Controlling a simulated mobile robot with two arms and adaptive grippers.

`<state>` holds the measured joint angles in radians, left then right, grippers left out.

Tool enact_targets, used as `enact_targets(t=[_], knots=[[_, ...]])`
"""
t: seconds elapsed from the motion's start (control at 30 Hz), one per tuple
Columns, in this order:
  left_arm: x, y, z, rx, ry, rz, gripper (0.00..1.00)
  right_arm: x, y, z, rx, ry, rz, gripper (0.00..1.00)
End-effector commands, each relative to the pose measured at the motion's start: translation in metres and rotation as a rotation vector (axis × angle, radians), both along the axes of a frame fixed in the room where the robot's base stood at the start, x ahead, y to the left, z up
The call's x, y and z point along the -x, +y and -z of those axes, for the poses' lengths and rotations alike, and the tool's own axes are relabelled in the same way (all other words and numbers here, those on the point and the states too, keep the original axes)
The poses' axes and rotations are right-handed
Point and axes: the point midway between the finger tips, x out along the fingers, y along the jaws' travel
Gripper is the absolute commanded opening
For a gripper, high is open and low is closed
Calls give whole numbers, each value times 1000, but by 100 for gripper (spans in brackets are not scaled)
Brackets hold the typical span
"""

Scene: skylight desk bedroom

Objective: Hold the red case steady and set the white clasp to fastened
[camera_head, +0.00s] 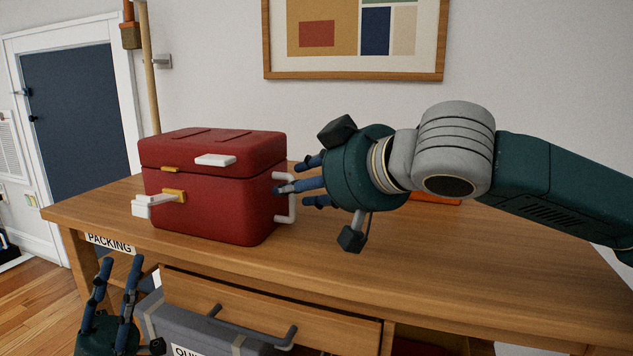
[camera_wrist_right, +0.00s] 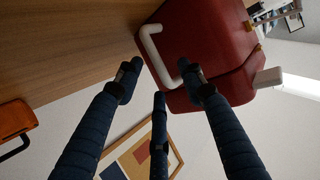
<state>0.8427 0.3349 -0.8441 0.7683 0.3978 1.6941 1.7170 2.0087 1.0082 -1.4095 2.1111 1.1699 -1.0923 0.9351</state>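The red case (camera_head: 213,210) stands upright on the wooden desk with its lid down. The white clasp (camera_head: 155,203) sticks out from a yellow mount on the case's front, away from the lid. A white tab (camera_head: 215,160) juts from the lid's front. A white side handle (camera_head: 291,205) is on the right side. My right gripper (camera_head: 290,184) is open at this handle, with fingertips close around it; contact is unclear. The right wrist view shows the handle (camera_wrist_right: 152,45) ahead of the spread fingers (camera_wrist_right: 160,85). My left gripper (camera_head: 120,262) is open and empty, low before the desk.
The desk (camera_head: 480,270) has free room right of the case. A drawer (camera_head: 265,308) is at its front, with a grey case (camera_head: 200,328) below, near my left gripper. An orange object (camera_head: 435,200) lies behind my right arm; it also shows in the right wrist view (camera_wrist_right: 15,120).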

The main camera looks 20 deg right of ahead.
Motion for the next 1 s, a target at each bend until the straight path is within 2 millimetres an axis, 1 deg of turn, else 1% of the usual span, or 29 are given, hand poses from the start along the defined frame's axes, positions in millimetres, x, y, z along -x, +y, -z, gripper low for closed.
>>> enact_targets(t=[0.13,0.37,0.4,0.57,0.6,0.77,0.93,1.0], knots=[[0,0,0,0,0,0,31,-6,2,2,1,-1,0,39],[0,0,0,0,0,0,31,-6,2,3,1,-1,0,39],[0,0,0,0,0,0,31,-6,2,3,1,-1,0,35],[0,0,0,0,0,0,31,-6,2,3,1,-1,0,4],[0,0,0,0,0,0,31,-6,2,3,1,-1,0,0],[0,0,0,0,0,0,31,-6,2,2,0,-1,0,0],[0,0,0,0,0,0,0,-6,2,2,-1,-1,0,0],[0,0,0,0,0,-1,0,-6,2,2,-1,-1,0,0]])
